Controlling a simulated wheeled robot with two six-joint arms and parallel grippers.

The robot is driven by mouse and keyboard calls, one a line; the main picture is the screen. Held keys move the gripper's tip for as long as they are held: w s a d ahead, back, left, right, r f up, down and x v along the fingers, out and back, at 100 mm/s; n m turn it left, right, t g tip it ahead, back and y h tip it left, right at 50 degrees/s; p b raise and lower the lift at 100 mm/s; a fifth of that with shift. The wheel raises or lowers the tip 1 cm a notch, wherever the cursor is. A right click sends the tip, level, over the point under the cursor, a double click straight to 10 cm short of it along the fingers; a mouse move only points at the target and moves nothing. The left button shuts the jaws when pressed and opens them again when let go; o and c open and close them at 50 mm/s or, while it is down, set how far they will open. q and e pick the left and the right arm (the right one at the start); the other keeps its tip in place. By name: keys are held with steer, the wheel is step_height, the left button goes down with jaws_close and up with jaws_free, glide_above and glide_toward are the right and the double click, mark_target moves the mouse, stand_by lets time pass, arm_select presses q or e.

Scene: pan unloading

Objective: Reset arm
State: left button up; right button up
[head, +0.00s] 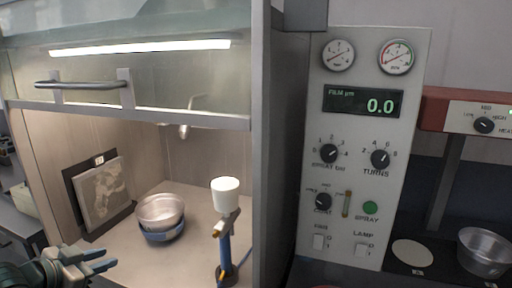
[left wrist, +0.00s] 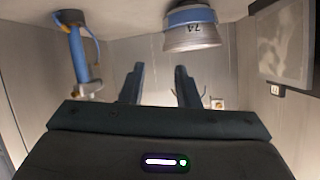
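My left gripper (head: 102,258) is at the lower left of the head view, in front of the booth opening. In the left wrist view my left gripper (left wrist: 160,85) has its two dark fingers apart with nothing between them. A metal pan (head: 160,208) stands in a blue holder (head: 163,236) on the booth floor, up and to the right of the gripper and apart from it. The pan (left wrist: 192,38) and the holder (left wrist: 190,14) also show in the left wrist view, upside down. My right gripper is not in view.
A white-cupped spray gun on a blue stand (head: 226,250) is right of the pan. A framed panel (head: 104,194) leans on the booth's left wall. A control panel (head: 365,150) reads 0.0. Another metal pan (head: 485,252) and a pale disc (head: 412,253) are at the far right.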

arm_select(q)
steer(key=s+d+f+n+g+y, duration=0.1)
steer(key=s+d+f+g+y, duration=0.3)
steer(key=f, duration=0.6)
steer(key=s+d+f+n+h, duration=0.1)
steer(key=s+f+n, duration=0.1)
steer(key=s+f, duration=0.6)
steer(key=s+d+f+n+g+y, duration=0.1)
steer(key=s+d+f+n+g, duration=0.1)
steer(key=s+f, duration=0.35)
steer(key=s+d+f+n+g+y, duration=0.1)
steer(key=s+f+g+y, duration=0.15)
steer(key=s, duration=0.65)
step_height(320, 180, down, 30)
steer(key=a+g, duration=0.1)
steer(key=a, duration=0.2)
steer(key=s+f+g, duration=0.1)
steer(key=s+f, duration=1.7)
steer(key=f, duration=0.2)
steer(key=shift+a+n+h, duration=0.4)
steer(key=shift+h, duration=0.05)
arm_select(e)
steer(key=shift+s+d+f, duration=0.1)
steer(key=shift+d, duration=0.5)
arm_select(q)
steer(key=shift+f, duration=0.1)
